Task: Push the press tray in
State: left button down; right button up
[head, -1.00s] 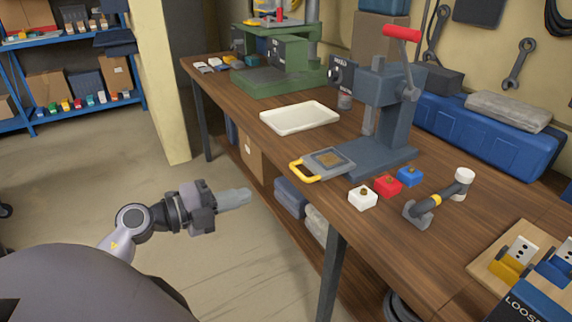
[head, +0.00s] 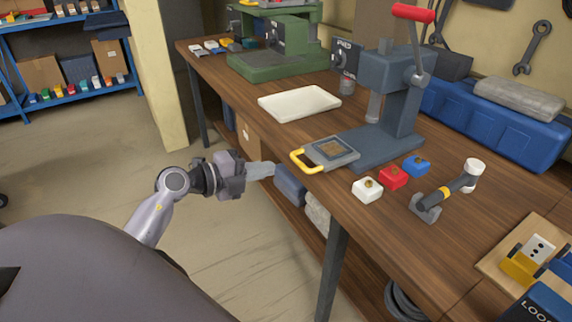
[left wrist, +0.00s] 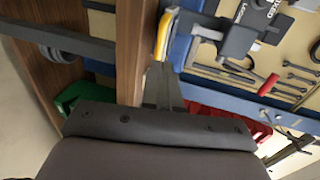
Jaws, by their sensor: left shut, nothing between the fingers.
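The press tray (head: 331,152) is a grey plate with a yellow handle (head: 303,162). It sticks out from the base of the blue-grey press (head: 390,115), with its handle at the bench's front edge. A tan square lies on the tray. My left gripper (head: 268,169) is shut and empty, just off the bench's front edge, to the left of the handle and apart from it. In the left wrist view the yellow handle (left wrist: 163,38) shows ahead of the fingers (left wrist: 162,85). My right gripper is not in view.
A white tray (head: 299,103) lies left of the press. White (head: 367,190), red (head: 393,178) and blue (head: 417,167) socket boxes stand right of the press tray, beside a hammer-like tool (head: 449,192). A green press (head: 280,50) stands farther back.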

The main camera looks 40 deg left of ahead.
pick_arm(q)
send_near(319, 153)
jog(key=shift+w+f, duration=0.2)
jog(key=shift+f, duration=0.7)
jog(key=shift+w+d, duration=0.1)
jog(key=shift+w, duration=0.1)
jog(key=w, duration=0.1)
jog(key=w+d+p, duration=0.1)
jog(key=w, duration=0.1)
jog(key=shift+w+d+r+p, duration=0.2)
jog(key=shift+w+d+p, duration=0.05)
jog(key=shift+w+p, duration=0.15)
jog(key=shift+r+x, duration=0.2)
jog(key=shift+x, duration=2)
